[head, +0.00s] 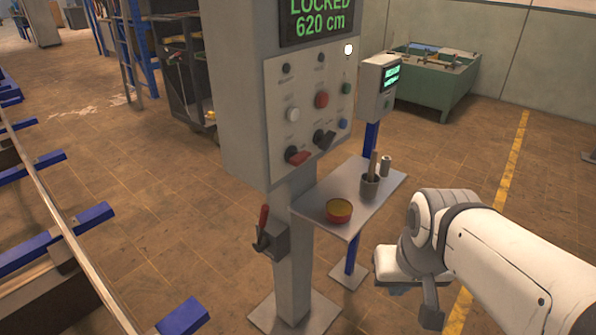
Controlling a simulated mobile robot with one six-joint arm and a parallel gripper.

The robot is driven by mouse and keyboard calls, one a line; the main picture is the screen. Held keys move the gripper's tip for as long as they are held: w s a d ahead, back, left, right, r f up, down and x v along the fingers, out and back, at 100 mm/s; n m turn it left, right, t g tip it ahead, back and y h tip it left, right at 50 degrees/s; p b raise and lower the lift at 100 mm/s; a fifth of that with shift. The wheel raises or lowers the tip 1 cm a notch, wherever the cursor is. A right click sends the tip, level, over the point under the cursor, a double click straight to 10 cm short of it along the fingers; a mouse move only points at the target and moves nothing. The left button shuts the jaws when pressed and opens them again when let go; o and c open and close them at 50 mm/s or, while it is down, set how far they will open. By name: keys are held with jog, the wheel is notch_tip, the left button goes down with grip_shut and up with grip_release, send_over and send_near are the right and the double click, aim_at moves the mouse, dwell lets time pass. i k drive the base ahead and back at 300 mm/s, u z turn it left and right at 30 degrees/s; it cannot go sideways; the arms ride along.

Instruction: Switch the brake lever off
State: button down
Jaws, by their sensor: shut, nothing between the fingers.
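The brake lever (264,218) has a red grip and sits on a small grey box on the side of the grey control post. Its handle points up and leans slightly. It is not labelled clearly enough to tell on from off. My gripper (431,316) is at the lower right, at the end of my white arm. It is shut and empty, pointing down, well to the right of the lever and apart from it. Part of the gripper is hidden by my own wrist.
The control panel (310,105) above has several buttons and two switches; its display (316,18) reads "LOCKED 620 cm". A small shelf (313,198) with an orange bowl (339,211) and a grey cup (370,188) stands between post and arm. Blue-ended rails (82,219) lie left. Floor left of the post is open.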

aim_at(262, 243)
jog(key=z, duration=1)
jog(key=k, duration=1.35)
jog(key=u, duration=1.4)
jog(key=i, duration=1)
jog(key=u, duration=0.1)
